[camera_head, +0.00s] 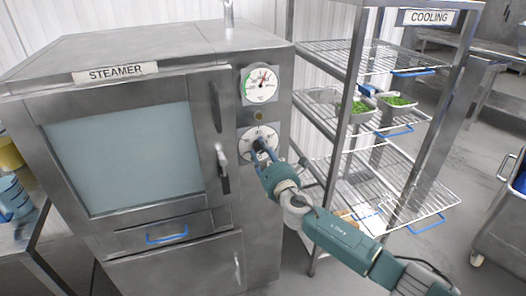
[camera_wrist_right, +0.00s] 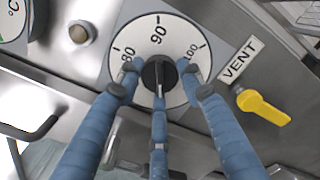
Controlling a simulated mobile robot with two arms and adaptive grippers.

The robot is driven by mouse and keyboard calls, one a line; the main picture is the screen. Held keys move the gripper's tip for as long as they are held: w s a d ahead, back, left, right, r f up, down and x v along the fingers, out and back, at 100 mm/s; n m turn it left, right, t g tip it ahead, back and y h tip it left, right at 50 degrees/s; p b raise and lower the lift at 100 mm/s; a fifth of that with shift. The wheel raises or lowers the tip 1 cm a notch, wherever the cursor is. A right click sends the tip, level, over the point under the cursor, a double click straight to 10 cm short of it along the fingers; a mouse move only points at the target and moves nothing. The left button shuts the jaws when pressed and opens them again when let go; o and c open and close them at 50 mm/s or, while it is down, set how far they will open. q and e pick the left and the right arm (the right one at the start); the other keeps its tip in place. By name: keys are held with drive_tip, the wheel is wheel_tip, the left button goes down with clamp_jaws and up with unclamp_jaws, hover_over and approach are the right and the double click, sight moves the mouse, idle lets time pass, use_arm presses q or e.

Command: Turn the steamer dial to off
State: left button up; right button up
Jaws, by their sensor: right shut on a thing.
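The steamer (camera_head: 200,110) is a steel cabinet with a glass door on the left in the head view. Its dial, a white disc with a black knob (camera_wrist_right: 155,76), sits on the right front panel below a gauge. Marks 80, 90 and 100 show on the dial plate (camera_wrist_right: 185,35) in the right wrist view; the knob's pointer lies partly behind my fingers. My right gripper (camera_head: 262,150) is at the dial, its blue fingers shut around the knob. The dial's lower part is hidden by the fingers. My left gripper is not in view.
A gauge (camera_head: 260,84) sits above the dial, with a round brass button (camera_head: 258,116) between. A yellow vent lever (camera_wrist_right: 262,107) is beside the dial. The steamer door handle (camera_head: 221,165) is to the left. A cooling rack (camera_head: 350,110) with green-filled trays stands to the right.

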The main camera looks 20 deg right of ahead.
drive_tip(key=shift+s+a+f, duration=0.1)
drive_tip(key=shift+a+f, duration=0.1)
drive_tip(key=shift+f, duration=0.1)
drive_tip(key=o, duration=1.1)
drive_tip(key=shift+r, duration=0.1)
drive_tip(key=s, duration=1.2)
drive_tip(key=shift+d, duration=0.2)
drive_tip(key=shift+w, duration=0.1)
